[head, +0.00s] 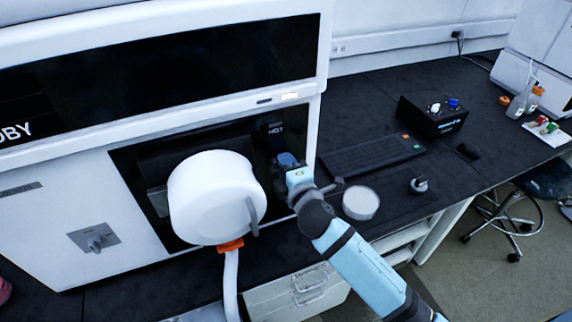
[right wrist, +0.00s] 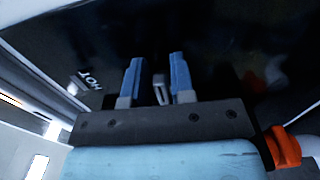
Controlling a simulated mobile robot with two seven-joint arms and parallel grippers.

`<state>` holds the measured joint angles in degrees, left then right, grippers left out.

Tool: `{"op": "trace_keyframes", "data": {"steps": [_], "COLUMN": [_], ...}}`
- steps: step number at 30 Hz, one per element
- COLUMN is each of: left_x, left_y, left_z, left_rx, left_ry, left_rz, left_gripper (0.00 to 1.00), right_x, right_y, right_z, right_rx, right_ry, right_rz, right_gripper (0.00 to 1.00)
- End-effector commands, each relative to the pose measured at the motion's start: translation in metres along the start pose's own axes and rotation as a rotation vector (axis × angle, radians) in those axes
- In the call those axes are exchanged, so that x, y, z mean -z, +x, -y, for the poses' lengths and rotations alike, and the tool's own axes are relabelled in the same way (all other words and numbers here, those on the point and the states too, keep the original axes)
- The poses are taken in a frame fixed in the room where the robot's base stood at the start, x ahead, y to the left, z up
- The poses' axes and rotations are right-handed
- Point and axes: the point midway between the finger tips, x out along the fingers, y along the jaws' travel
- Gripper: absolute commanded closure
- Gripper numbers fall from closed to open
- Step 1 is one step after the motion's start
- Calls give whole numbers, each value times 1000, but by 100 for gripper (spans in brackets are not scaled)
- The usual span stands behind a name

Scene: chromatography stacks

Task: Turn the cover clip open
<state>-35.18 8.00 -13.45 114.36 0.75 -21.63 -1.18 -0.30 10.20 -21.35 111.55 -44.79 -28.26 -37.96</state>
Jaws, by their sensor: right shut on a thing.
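My right gripper (head: 287,160) reaches the dark front panel of the white instrument, just right of a large white round housing (head: 212,195) and just below the HOT label (head: 275,129). In the right wrist view its two blue fingers (right wrist: 155,85) stand either side of a small grey looped piece, the cover clip (right wrist: 160,92). The gripper is shut on this clip. The exact contact is hard to see in the dark. In the head view the clip is hidden by the gripper. My left gripper is not in view.
An orange fitting (head: 231,246) and white hose (head: 231,285) hang below the housing.

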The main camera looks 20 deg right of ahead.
Motion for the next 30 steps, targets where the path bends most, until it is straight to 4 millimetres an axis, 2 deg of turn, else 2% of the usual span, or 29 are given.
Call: {"op": "trace_keyframes", "data": {"steps": [1, 3, 11, 14, 17, 24, 30], "left_x": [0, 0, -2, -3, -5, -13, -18], "left_y": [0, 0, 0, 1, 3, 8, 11], "left_z": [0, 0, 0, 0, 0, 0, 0], "left_rx": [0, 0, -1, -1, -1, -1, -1], "left_ry": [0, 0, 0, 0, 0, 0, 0], "left_rz": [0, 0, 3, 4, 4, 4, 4], "left_gripper": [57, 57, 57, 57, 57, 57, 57], "right_x": [0, 0, 0, 0, 0, 0, 0], "right_y": [0, 0, -1, -7, -21, -76, -116], "right_z": [0, 0, 0, 1, 2, 3, 2], "right_rx": [-1, -1, 0, 1, 2, 3, 2], "right_ry": [0, 0, -1, -1, -1, 1, 1], "right_rz": [-1, -1, -1, -1, -1, -1, -1], "right_gripper": [72, 62, 62, 62, 62, 62, 62]}}
